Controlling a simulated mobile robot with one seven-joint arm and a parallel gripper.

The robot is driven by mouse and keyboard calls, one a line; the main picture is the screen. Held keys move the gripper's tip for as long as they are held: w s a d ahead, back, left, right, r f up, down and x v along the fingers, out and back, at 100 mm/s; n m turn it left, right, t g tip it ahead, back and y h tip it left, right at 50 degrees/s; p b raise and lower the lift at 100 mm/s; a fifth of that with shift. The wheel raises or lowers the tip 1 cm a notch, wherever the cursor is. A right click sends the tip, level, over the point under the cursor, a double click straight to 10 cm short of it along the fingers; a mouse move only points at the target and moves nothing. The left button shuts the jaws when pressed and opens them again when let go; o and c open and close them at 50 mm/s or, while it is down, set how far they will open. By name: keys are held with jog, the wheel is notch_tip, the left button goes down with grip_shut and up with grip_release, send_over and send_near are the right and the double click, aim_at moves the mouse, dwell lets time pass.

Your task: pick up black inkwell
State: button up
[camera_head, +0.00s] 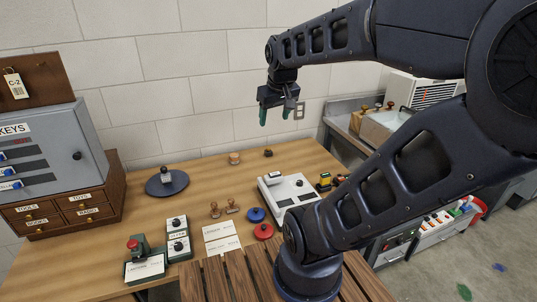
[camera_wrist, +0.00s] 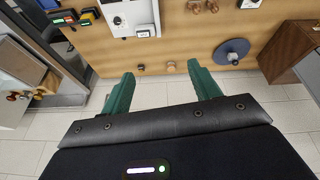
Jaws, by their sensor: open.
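A small black object, which looks like the black inkwell (camera_head: 268,153), stands near the back edge of the wooden table (camera_head: 200,187). It also shows in the wrist view (camera_wrist: 141,67), small and dark, just beyond the tip of the left green finger. My gripper (camera_head: 275,114) is open and empty, high above the back of the table. It hangs above the inkwell in the head view, with clear air between. In the wrist view my gripper (camera_wrist: 161,68) spreads its two green fingers wide, with nothing between them.
A small wooden piece (camera_head: 234,158) stands left of the inkwell. A dark round turntable (camera_head: 167,183), wooden stamps (camera_head: 215,210), and a white device (camera_head: 289,194) stand on the table. A grey key cabinet (camera_head: 50,155) is at left. The wall (camera_head: 180,75) rises behind.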

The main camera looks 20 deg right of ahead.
jog(key=w+d+n+g, duration=0.1)
jog(key=w+d+n, duration=0.25)
jog(key=w, duration=1.25)
jog(key=n+g+h, duration=0.2)
jog(key=n+g, duration=0.1)
jog(key=n, duration=1)
send_over(268, 150)
jog(key=f, duration=3.4)
jog(key=shift+w+a, duration=0.3)
jog(key=shift+w, duration=0.05)
jog(key=f, duration=0.5)
jog(key=shift+d+f, duration=0.2)
jog(key=shift+d, duration=0.15)
jog(key=shift+w+d+f, duration=0.1)
jog(key=shift+f, duration=1.15)
jog(key=shift+w+d+f, duration=0.1)
jog(key=shift+f, duration=1.15)
jog(key=c, duration=1.1)
jog(key=shift+r, duration=0.15)
